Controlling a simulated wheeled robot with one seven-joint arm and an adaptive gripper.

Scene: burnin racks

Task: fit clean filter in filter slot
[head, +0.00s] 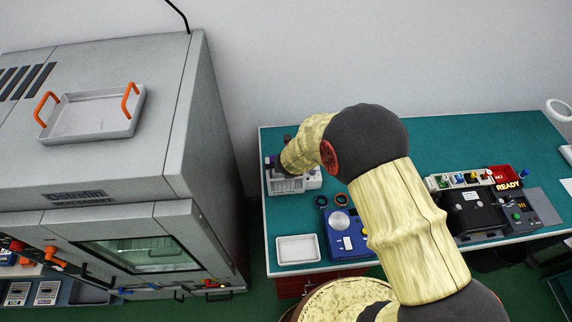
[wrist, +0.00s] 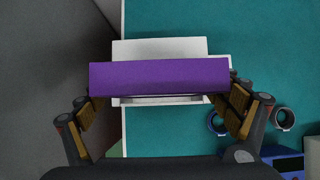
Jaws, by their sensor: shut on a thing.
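A long purple block, apparently the filter (wrist: 160,77), spans the space between the fingers of my gripper (wrist: 163,97) in the wrist view. My gripper is shut on its two ends. A white housing (wrist: 160,47) lies beneath and behind the block, with part of its front opening showing below the block's lower edge. The block hides most of the housing's middle, so I cannot tell whether it is above the slot or partly in it. In the head view, my gripper is over the white slotted housing (head: 287,186) at the bench's left end, and a little purple shows there.
The teal bench (head: 470,140) has clear room at the back right. A blue device (head: 342,232), dark rings (head: 321,200) and a white tray (head: 297,249) lie near the housing. A large grey oven cabinet (head: 215,130) stands close on the left.

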